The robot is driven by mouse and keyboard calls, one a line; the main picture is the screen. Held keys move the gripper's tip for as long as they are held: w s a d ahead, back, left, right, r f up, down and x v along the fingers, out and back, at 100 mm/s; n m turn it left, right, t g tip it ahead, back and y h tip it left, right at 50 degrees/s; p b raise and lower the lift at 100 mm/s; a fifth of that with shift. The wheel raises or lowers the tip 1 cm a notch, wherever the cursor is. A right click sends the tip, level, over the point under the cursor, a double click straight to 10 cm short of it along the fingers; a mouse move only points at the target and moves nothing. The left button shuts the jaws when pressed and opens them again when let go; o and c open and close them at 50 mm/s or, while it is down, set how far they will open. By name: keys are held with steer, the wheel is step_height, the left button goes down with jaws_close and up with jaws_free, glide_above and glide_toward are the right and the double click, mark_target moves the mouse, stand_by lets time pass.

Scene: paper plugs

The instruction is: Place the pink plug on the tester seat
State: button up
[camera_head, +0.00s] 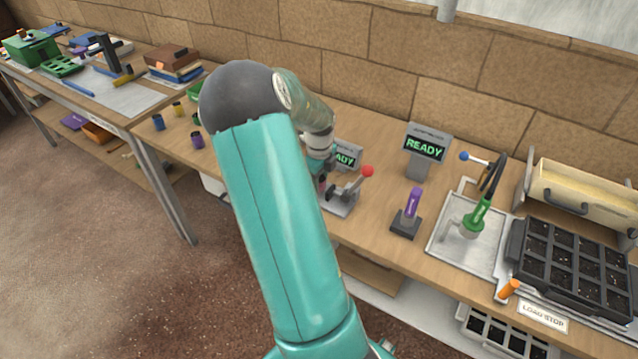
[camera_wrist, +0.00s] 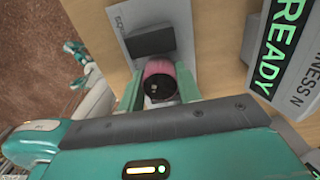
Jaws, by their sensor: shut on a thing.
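The pink plug (camera_wrist: 158,72) is between the two teal fingers of my gripper (camera_wrist: 160,90) in the wrist view. My gripper is shut on it, and its dark round end faces the camera. A grey plate (camera_wrist: 184,20) with a dark block (camera_wrist: 150,42) lies just beyond the plug; I cannot tell whether the plug touches the plate. In the head view my gripper (camera_head: 321,172) is beside a grey tester base (camera_head: 342,208) with a red-knobbed lever (camera_head: 367,171). My arm hides part of this spot, and the seat itself is not clearly visible.
A READY display (camera_wrist: 270,60) stands close on the right in the wrist view. In the head view, another READY display (camera_head: 427,145), a purple plug (camera_head: 414,200) on a dark stand and a seedling tray (camera_head: 575,268) are to the right. Small coloured pots stand left.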

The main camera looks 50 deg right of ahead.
steer(key=shift+f, duration=0.8)
steer(key=shift+f, duration=0.1)
steer(key=o, duration=1)
steer(key=shift+o, duration=0.2)
step_height(320, 180, up, 12)
steer(key=shift+r, duration=0.1)
